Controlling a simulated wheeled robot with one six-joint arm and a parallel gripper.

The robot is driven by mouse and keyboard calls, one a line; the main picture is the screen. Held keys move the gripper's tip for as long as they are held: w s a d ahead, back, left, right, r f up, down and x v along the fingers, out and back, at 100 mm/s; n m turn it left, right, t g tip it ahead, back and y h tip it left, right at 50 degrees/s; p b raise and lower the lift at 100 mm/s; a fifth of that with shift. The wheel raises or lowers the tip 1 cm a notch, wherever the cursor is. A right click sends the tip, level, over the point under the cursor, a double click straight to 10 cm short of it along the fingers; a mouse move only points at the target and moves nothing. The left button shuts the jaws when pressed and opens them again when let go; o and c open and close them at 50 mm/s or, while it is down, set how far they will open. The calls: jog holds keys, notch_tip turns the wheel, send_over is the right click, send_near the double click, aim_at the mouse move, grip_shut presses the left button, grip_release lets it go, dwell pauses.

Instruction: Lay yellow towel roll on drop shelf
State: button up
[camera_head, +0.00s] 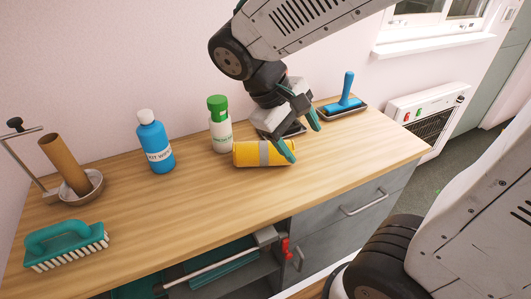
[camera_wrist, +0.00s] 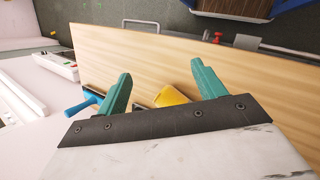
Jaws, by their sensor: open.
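The yellow towel roll (camera_head: 250,154), with a grey band around it, lies on its side on the wooden counter. My gripper (camera_head: 304,142) is open above the counter at the roll's right end, and one teal finger overlaps that end in the head view. In the wrist view the roll (camera_wrist: 172,97) shows partly between the spread fingers of my gripper (camera_wrist: 161,68), its near part hidden by the gripper body. I cannot tell whether a finger touches it. No surface is clearly identifiable as the drop shelf; an open shelf space (camera_head: 222,287) lies under the counter.
A green-capped white bottle (camera_head: 221,132) stands just behind the roll. A blue bottle (camera_head: 155,145), a paper-roll holder (camera_head: 93,184) and a teal brush (camera_head: 65,243) stand farther left. A blue-handled tool (camera_head: 347,95) lies behind right. The counter (camera_head: 190,215) in front is clear. A red clamp (camera_head: 286,248) is below.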

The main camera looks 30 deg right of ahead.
jog(key=w+a+f+n+h, duration=0.3)
jog(key=w+a+f+h, duration=0.2)
jog(key=w, duration=0.2)
jog(key=n+t+h, duration=0.2)
jog(key=n+t, duration=0.1)
send_near(258, 151)
jog(key=x, duration=0.3)
jog(key=shift+s+a+f, duration=0.1)
jog(key=shift+s+f, duration=0.05)
jog(key=shift+a+f, duration=0.1)
jog(key=shift+f, duration=0.15)
jog(key=x, duration=0.7)
jog(key=shift+d+r, duration=0.15)
jog(key=shift+d, duration=0.25)
jog(key=c, duration=0.9)
jog(key=shift+r, duration=0.15)
